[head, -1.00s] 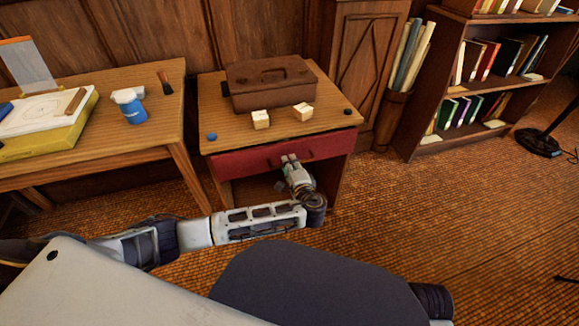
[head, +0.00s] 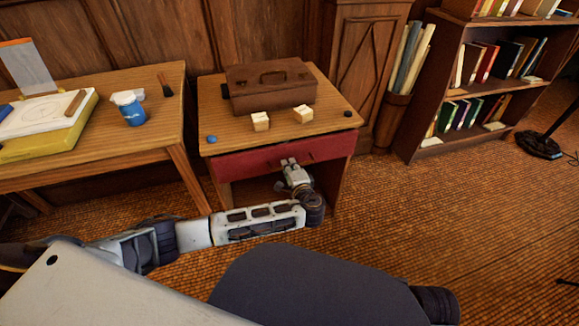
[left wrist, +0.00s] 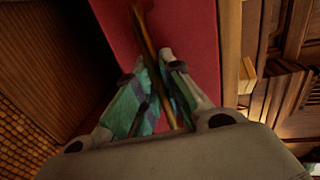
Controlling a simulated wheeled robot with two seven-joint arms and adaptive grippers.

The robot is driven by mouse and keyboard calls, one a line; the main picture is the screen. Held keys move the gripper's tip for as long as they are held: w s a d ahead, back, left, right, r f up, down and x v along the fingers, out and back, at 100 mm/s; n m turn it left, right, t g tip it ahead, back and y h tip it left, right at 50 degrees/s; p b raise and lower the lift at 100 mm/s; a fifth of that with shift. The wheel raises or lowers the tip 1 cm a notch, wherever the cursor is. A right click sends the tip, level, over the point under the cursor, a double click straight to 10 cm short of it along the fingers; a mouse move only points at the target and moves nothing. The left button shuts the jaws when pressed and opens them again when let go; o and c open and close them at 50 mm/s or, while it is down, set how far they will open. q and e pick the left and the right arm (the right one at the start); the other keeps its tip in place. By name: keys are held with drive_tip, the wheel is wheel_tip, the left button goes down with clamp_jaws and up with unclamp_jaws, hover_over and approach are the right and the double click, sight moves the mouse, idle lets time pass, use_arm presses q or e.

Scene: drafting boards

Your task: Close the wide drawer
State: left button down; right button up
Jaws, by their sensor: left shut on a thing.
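The wide drawer (head: 245,166) has a dark red front and sits under the top of the small wooden table. Its front is close under the tabletop edge and no open inside shows; I cannot tell whether a narrow gap is left. My left gripper (head: 288,162) is at the middle of the drawer front. In the left wrist view the gripper (left wrist: 158,66) is shut on the thin brownish handle bar (left wrist: 147,38), which runs between its fingers in front of the red face (left wrist: 196,30). The fingers hide part of the handle. My right gripper is not in view.
A brown toolbox (head: 270,88), two pale blocks (head: 303,114) and small round knobs (head: 211,139) are on the tabletop (head: 235,132). A desk (head: 150,102) with a blue cup (head: 129,108) stands left. A bookshelf (head: 425,150) stands right.

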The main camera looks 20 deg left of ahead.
use_arm(q)
drive_tip(key=shift+w+a+r, duration=0.1)
drive_tip(key=shift+w+a, duration=0.5)
drive_tip(key=shift+w, duration=0.2)
drive_tip(key=shift+w+a, duration=0.55)
drive_tip(key=shift+w, duration=0.2)
drive_tip(key=c, duration=1.5)
unclamp_jaws()
drive_tip(key=shift+w, duration=0.1)
drive_tip(key=shift+v, duration=6.1)
